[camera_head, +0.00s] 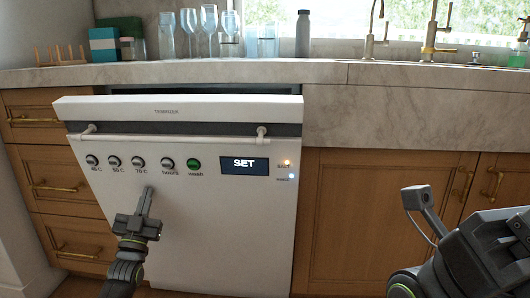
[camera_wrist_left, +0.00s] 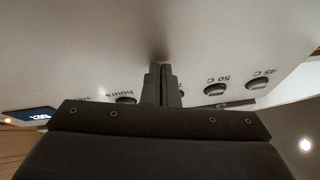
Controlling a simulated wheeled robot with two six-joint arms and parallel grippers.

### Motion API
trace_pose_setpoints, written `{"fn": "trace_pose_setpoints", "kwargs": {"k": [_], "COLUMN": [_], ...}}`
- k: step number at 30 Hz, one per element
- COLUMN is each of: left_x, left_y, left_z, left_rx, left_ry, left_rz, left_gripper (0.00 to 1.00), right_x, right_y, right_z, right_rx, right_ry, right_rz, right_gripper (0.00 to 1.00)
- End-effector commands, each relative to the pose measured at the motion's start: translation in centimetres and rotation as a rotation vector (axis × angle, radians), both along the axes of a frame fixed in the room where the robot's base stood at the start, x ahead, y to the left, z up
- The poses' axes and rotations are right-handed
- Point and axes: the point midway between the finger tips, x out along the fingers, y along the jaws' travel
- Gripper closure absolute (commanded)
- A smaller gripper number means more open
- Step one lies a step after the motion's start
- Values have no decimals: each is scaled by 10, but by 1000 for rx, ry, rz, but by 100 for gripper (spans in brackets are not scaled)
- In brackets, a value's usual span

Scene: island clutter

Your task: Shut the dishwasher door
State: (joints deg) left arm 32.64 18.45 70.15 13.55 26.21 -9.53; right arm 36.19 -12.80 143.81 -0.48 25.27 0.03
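The white dishwasher door (camera_head: 222,215) is tilted a little outward at its top, with a dark gap under the countertop behind it. It carries a bar handle (camera_head: 180,139), a row of buttons and a display reading SET. My left gripper (camera_head: 149,190) is in front of the door below the buttons, its fingers together and pointing at the panel. In the left wrist view the closed fingertips (camera_wrist_left: 163,70) are at or very near the door's white face (camera_wrist_left: 110,45); I cannot tell if they touch. My right arm shows at the lower right, but its fingertips are not visible.
A marble countertop (camera_head: 330,72) runs above the door, with glasses (camera_head: 208,25), a grey bottle (camera_head: 303,34), boxes and gold taps (camera_head: 433,40) on it. Wooden drawers (camera_head: 60,180) stand to the left and wooden cabinets (camera_head: 350,215) to the right.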

Motion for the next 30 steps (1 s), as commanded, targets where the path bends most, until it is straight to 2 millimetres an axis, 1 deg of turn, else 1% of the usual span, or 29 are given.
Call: {"fn": "trace_pose_setpoints", "kwargs": {"k": [1,30], "left_x": [1,12], "left_y": [-1,-1], "left_z": [4,13], "left_rx": [1,1], "left_ry": [-7,-6], "left_rz": [-1,-1], "left_gripper": [100,100], "right_x": [0,0], "right_y": [0,0], "right_z": [0,-2], "right_rx": [0,0], "right_ry": [0,0], "right_rz": [0,0], "right_gripper": [64,64]}}
